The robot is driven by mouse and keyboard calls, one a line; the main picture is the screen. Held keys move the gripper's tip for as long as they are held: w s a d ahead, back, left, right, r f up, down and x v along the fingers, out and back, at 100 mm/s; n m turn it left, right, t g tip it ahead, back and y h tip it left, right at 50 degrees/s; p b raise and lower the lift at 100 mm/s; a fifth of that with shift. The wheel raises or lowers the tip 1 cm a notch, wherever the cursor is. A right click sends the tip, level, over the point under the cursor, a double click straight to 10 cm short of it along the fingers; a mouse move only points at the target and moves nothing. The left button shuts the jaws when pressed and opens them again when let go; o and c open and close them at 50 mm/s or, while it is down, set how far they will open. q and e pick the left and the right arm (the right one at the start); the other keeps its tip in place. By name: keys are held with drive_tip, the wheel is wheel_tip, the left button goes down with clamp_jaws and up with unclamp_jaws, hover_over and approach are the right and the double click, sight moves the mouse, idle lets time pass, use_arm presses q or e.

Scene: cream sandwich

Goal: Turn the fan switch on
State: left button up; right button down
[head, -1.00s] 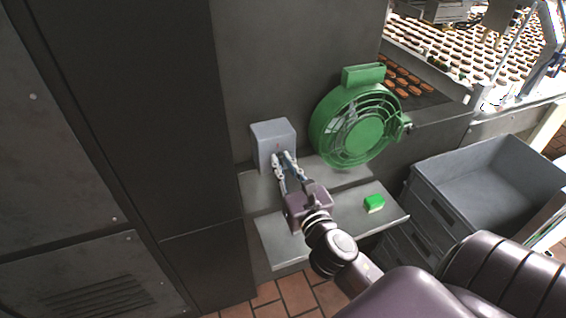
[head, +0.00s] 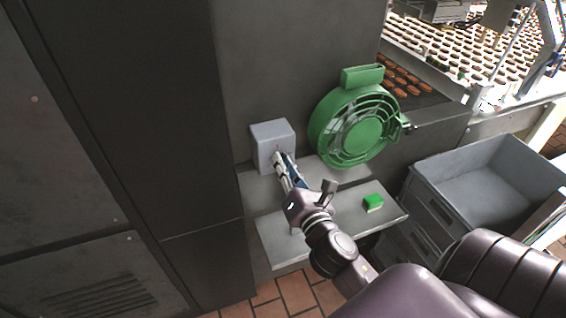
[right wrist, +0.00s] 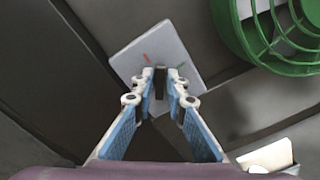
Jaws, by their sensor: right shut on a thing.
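The green fan (head: 362,126) stands on a grey ledge against the wall. The grey switch box (head: 272,139) is to its left. In the right wrist view the box face (right wrist: 180,50) carries a red mark on the left, a green mark on the right and a dark knob (right wrist: 160,80) between them. My right gripper (head: 280,162) is at the box's front, shut on the knob, with a fingertip on each side of it. In the right wrist view the fingers (right wrist: 161,84) look rotated relative to the ledge. My left gripper is not in view.
Grey stacked crates (head: 480,170) stand at the right. A conveyor with many cookies (head: 450,50) is at the back right. A dark cabinet fills the left.

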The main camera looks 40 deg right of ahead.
drive_tip(key=m, duration=0.5)
drive_tip(key=m+p, duration=0.1)
drive_tip(key=m, duration=0.4)
drive_tip(key=shift+d+f+m, duration=0.15)
drive_tip(key=shift+m, duration=0.45)
drive_tip(key=c, duration=2)
unclamp_jaws()
drive_tip(key=shift+c, duration=0.2)
drive_tip(key=v, duration=0.7)
drive_tip(key=shift+s, duration=0.3)
